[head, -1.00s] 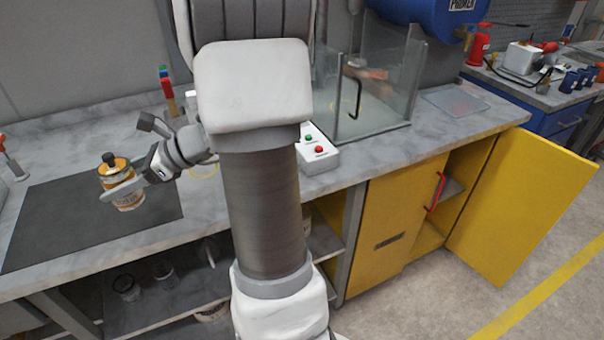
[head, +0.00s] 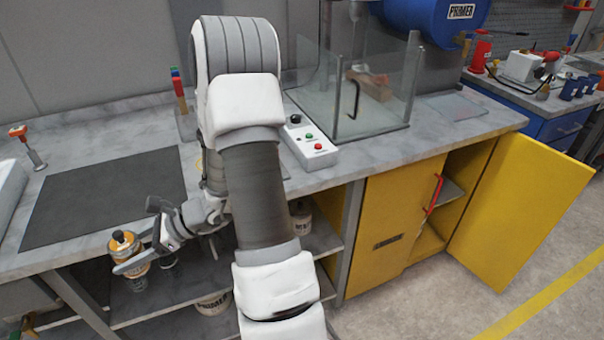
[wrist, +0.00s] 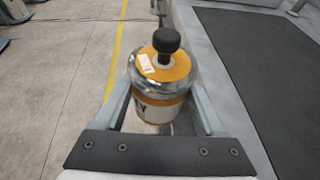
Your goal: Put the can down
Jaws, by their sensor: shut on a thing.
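The can (head: 127,246) has an orange top, a black knob and a pale label. My gripper (head: 130,262) is shut on it, one finger on each side. In the head view the can is upright, in front of the bench's front edge, with the shelves below showing behind it. In the wrist view the can (wrist: 163,75) sits between both fingers, its knob towards the camera. The wrist view shows floor to its left and the bench edge to its right. The lower part of the can is partly hidden by the fingers.
A dark mat (head: 100,195) lies bare on the grey bench (head: 60,262). Shelves (head: 165,300) below hold several containers. A white button box (head: 310,143) and a glass enclosure (head: 380,110) stand right of my arm. A yellow cabinet door (head: 520,210) stands open at the right.

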